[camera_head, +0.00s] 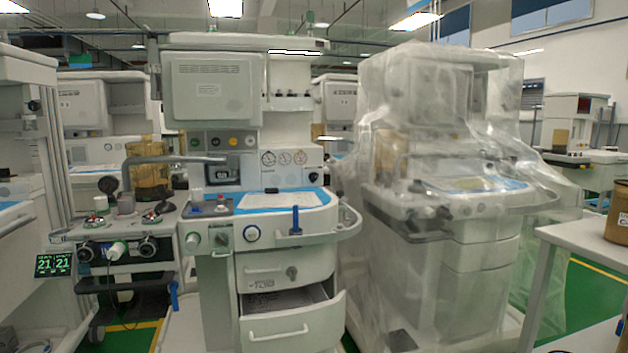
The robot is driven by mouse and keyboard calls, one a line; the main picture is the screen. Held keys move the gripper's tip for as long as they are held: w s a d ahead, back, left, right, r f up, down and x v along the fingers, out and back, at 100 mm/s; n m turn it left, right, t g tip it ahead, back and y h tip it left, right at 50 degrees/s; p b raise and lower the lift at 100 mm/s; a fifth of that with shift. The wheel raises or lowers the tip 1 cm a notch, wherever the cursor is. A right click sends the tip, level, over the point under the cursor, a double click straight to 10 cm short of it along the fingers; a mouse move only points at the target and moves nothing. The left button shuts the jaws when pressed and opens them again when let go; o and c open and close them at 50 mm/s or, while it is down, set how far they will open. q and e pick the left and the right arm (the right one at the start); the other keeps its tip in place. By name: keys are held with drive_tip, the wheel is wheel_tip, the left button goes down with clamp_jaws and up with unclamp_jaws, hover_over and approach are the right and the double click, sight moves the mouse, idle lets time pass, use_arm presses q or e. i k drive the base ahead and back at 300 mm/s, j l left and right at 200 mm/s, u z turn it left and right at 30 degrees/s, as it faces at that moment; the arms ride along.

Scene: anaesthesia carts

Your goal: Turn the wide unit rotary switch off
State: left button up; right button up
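A wide anaesthesia cart (297,222) with a blue-edged worktop stands in the middle of the head view. A blue lever-like part (295,221) stands upright on the front rail to the right. Neither of my grippers shows in this view.
The cart's lower drawer (292,325) is pulled open toward me. A second cart under clear plastic (440,200) stands close on the right. A side unit with black knobs (118,248) and a green display (53,265) is on the left. A white table (590,240) is at the right edge.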

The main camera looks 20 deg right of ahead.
sight(313, 175)
drive_tip(key=i+j+z, duration=0.15)
drive_tip(key=i, duration=0.35)
drive_tip(key=i+j+z, duration=0.15)
drive_tip(key=i, duration=0.35)
